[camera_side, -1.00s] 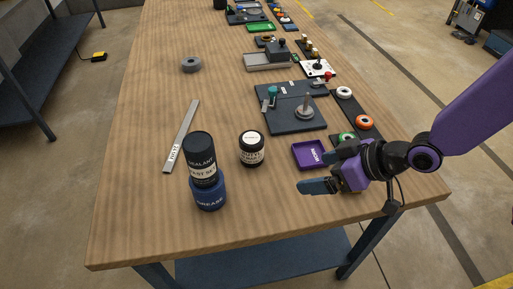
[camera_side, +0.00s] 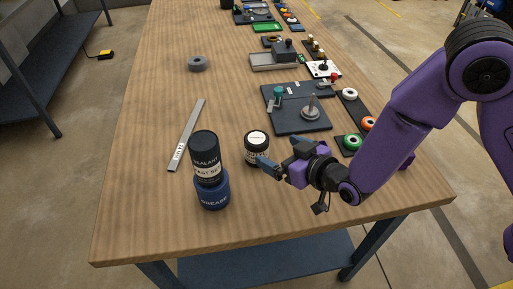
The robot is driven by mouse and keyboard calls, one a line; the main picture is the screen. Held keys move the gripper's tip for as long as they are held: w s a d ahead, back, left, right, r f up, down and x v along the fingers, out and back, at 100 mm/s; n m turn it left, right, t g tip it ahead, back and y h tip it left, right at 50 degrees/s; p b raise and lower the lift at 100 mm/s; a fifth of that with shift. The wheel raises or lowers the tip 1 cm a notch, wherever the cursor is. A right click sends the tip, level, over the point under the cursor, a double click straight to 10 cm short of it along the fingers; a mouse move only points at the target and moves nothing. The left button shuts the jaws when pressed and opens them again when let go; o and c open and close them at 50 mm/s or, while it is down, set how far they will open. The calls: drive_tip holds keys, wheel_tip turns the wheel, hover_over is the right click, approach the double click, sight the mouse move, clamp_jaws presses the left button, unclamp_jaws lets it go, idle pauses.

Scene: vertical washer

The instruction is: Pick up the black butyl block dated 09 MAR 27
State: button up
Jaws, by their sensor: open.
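A short black round piece (camera_side: 252,154) with a pale top and a white label stands upright on the table, left of my gripper. I cannot read a date on it, and I see no other piece clearly marked as black butyl. My gripper (camera_side: 280,153) is open and empty, with its blue-tipped fingers pointing left toward this piece. The nearer finger overlaps its lower right edge in this view; I cannot tell whether they touch.
A black sealant can (camera_side: 205,150) stands on a blue grease can (camera_side: 211,190) at the left. A metal ruler (camera_side: 187,135) lies behind them. A dark fixture plate (camera_side: 300,122) with a spindle (camera_side: 311,105) lies behind my gripper. A grey ring (camera_side: 197,64) lies farther back.

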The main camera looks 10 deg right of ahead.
sight(266, 145)
drive_tip(key=x, duration=0.6)
drive_tip(key=shift+w+a+f, duration=0.15)
drive_tip(key=shift+w, duration=0.05)
drive_tip(key=shift+x, duration=2.55)
drive_tip(key=shift+s+a+f, duration=0.15)
drive_tip(key=c, duration=1.3)
drive_tip(key=shift+o, duration=0.2)
